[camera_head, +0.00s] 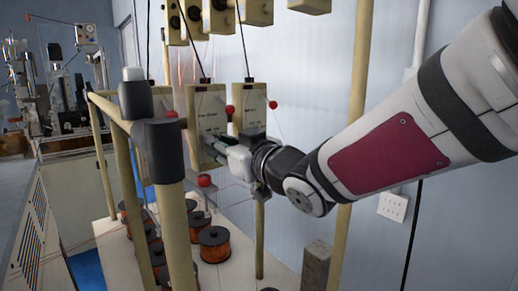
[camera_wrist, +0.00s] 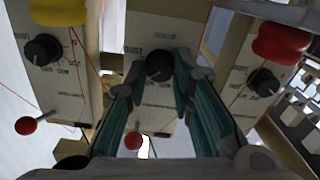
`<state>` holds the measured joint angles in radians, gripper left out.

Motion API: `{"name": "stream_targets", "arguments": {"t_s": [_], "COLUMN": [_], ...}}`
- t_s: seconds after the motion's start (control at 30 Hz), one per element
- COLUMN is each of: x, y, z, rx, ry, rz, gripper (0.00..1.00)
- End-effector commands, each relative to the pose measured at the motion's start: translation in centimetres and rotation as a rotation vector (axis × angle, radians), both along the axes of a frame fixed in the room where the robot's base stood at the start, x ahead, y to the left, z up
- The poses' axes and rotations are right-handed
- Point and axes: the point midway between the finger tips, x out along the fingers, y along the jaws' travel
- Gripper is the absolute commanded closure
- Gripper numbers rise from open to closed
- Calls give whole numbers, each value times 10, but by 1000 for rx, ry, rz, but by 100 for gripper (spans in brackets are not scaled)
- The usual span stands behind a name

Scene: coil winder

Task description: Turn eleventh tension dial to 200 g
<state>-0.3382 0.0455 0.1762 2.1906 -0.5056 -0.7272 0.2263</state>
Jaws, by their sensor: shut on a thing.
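In the wrist view a black tension dial (camera_wrist: 159,66) sits on the middle beige panel (camera_wrist: 150,24), between the two teal fingers of my gripper (camera_wrist: 160,72). The fingers are shut on this dial. Its pointer mark and the setting are too small and shaded to read. In the head view my gripper (camera_head: 215,145) reaches the face of a beige tension box (camera_head: 208,105), and hides the dial there. I cannot tell from the frames which number this dial has in the row.
Neighbouring panels carry a left dial (camera_wrist: 43,48) and a right dial (camera_wrist: 264,82). Red balls (camera_wrist: 26,125) on thin levers stick out close by. In the head view a frame post (camera_head: 172,220) stands left of my gripper, and copper spools (camera_head: 214,243) stand below.

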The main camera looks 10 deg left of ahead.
Motion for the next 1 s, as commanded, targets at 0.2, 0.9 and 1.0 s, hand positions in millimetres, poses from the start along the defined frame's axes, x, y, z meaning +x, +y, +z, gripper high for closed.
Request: {"name": "stream_targets", "arguments": {"t_s": [0.2,0.9,1.0], "x": [1,-1,-1], "y": [1,2,2], "z": [-3,-4,-5], "rx": [-123,-568,-632], "ry": [-145,-643,-712], "rz": [2,1,1], "gripper": [100,100,100]}}
